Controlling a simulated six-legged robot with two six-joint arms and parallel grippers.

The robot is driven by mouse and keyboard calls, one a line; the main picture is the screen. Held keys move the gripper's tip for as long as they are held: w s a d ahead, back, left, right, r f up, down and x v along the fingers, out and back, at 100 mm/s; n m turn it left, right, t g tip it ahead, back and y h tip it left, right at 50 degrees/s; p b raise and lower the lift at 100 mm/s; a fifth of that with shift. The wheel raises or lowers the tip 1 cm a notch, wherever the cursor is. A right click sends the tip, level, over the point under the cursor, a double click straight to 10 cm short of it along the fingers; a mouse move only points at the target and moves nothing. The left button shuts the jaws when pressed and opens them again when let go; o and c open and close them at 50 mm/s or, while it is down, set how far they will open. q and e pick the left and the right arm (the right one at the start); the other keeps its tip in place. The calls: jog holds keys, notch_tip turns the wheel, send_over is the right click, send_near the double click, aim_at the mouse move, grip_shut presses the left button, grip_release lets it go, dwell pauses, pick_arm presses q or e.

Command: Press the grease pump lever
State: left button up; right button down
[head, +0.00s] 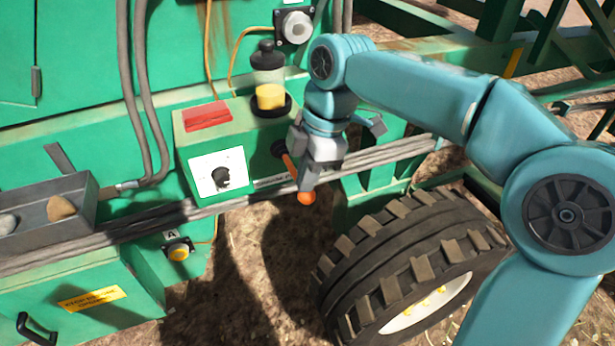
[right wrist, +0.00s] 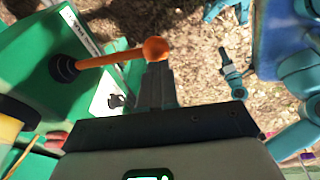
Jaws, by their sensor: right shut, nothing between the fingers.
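The grease pump lever (head: 290,167) is an orange rod with a round orange knob, coming out of a dark round boot on the green pump box (head: 230,122). In the head view it slants down, with the knob at its lower end. My right gripper (head: 307,186) is shut and empty, with its fingertips right at the knob. In the right wrist view the lever (right wrist: 115,60) runs from the boot at left to the knob, and my shut fingertips (right wrist: 157,68) meet the knob's edge; they look touching or almost so.
A clear reservoir with yellow grease (head: 269,90) stands on the box. Grey cables (head: 375,155) run across behind my gripper. A large tyre (head: 410,265) is below right. A grey tray (head: 45,210) with stones is at left. Bare ground lies below the lever.

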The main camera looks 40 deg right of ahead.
jog(key=shift+d+f, duration=0.15)
jog(key=shift+f, duration=0.15)
jog(key=shift+f+b, duration=0.3)
jog(key=shift+b, duration=0.2)
notch_tip(320, 180, down, 8)
jog(key=t+h+b, duration=0.1)
jog(key=t+b, duration=0.5)
jog(key=b, duration=1.1)
jog(key=shift+s+n, duration=0.3)
jog(key=shift+f, duration=0.15)
jog(key=shift+a, duration=0.2)
